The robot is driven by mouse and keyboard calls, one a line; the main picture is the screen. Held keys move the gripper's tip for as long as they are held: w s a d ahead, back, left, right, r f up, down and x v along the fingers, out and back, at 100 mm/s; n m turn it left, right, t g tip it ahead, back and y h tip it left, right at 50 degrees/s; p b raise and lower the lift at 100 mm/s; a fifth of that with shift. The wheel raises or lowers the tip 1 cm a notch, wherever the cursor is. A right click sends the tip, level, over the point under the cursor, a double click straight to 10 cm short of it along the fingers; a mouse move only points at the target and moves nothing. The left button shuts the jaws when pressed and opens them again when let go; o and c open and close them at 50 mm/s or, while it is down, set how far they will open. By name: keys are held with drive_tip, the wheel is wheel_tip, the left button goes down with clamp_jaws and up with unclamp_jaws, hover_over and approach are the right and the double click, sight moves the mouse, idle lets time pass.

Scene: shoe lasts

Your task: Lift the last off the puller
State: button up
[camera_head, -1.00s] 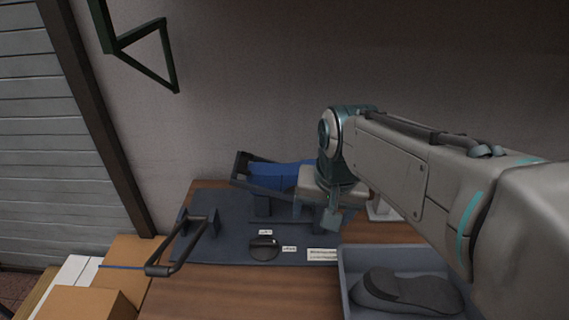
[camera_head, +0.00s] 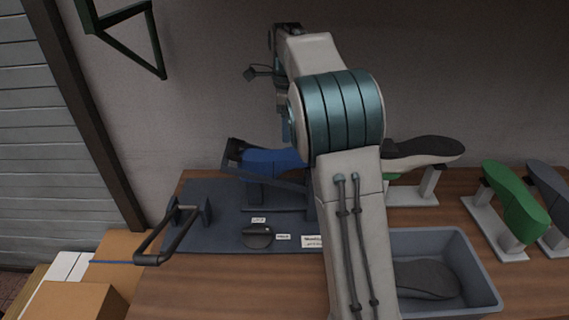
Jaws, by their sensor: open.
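The blue last (camera_head: 272,162) lies roughly level on the puller, whose dark base plate (camera_head: 205,235) sits on the wooden bench. A dark frame stands at the last's left end; its right end is hidden behind my arm. The puller has a bent lever handle (camera_head: 166,240) at the left and a round black knob (camera_head: 257,236) with small white labels at the front. My gripper (camera_head: 262,73) is open and empty, raised well above and behind the last, and small in view.
A grey bin (camera_head: 478,285) holding a dark shoe-shaped piece stands front right, partly behind my arm. A dark-soled last (camera_head: 425,152) and a green last (camera_head: 516,205) rest on stands at the right. Cardboard boxes (camera_head: 80,300) sit at lower left; a green bracket (camera_head: 130,40) hangs on the wall.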

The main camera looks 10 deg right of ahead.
sight(286, 153)
wheel_tip(286, 153, down, 8)
drive_tip(key=shift+w+f, duration=0.1)
drive_tip(key=shift+f, duration=0.15)
drive_tip(key=shift+a+f+p, duration=0.2)
drive_tip(key=shift+f+p, duration=0.35)
drive_tip(key=shift+f, duration=2.2)
drive_tip(key=shift+r, duration=0.1)
drive_tip(key=c, duration=1.2)
